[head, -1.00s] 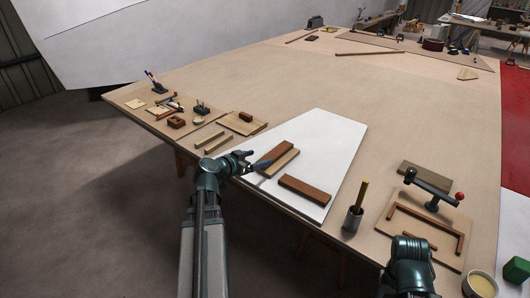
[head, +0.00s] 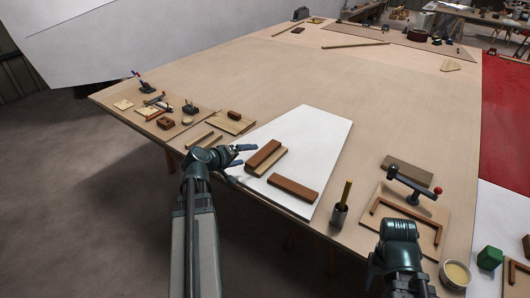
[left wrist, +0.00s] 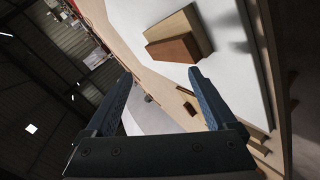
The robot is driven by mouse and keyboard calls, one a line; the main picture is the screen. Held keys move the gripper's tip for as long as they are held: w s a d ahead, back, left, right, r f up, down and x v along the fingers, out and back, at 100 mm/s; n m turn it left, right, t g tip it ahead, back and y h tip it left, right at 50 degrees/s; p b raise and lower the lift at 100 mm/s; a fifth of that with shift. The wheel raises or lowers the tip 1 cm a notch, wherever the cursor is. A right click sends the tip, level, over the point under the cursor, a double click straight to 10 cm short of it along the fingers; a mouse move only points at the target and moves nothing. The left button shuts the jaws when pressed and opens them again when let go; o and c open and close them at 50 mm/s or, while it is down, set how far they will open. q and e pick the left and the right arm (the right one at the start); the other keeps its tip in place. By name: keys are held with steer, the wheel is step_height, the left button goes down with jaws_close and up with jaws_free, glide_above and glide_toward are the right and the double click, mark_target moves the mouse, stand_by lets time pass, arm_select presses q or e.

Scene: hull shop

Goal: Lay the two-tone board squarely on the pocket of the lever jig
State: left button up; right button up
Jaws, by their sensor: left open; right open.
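The two-tone board (head: 266,154), dark brown along one side and pale tan along the other, lies on the white sheet. It also shows in the left wrist view (left wrist: 178,48), beyond the fingertips. My left gripper (head: 236,163) is open and empty, just left of the board and apart from it. Its two spread fingers show in the left wrist view (left wrist: 163,84). The lever jig (head: 436,240) is at the right, a pale base with a brown angled fence and a red-knobbed lever (head: 410,185). My right arm covers its lower left. My right gripper's fingers are hidden.
A plain brown plank (head: 295,188) lies beside the board on the white sheet (head: 325,135). A cup with a stick (head: 339,215), a grey-brown board (head: 407,170), a green cube (head: 490,258) and a bowl (head: 456,273) surround the jig. The table's middle is clear.

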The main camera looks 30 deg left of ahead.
arm_select(q)
step_height(320, 180, up, 3)
steer(key=n+g+p, duration=0.2)
steer(key=n+p, duration=0.4)
steer(key=n, duration=1)
steer(key=n+g+b, duration=0.1)
steer(key=n+b, duration=0.3)
steer(key=n, duration=0.4)
glide_toward(264, 152)
steer(key=shift+w+d+f+y, duration=0.15)
steer(key=shift+w+f, duration=0.35)
steer(key=shift+w+d+f+y, duration=0.15)
steer(key=shift+w+f, duration=0.5)
steer(key=shift+w, duration=0.1)
steer(key=b+x, duration=0.3)
steer(key=x, duration=0.2)
steer(key=shift+f+b, duration=0.15)
steer(key=shift+b, duration=0.2)
steer(key=shift+c, duration=0.3)
jaws_close()
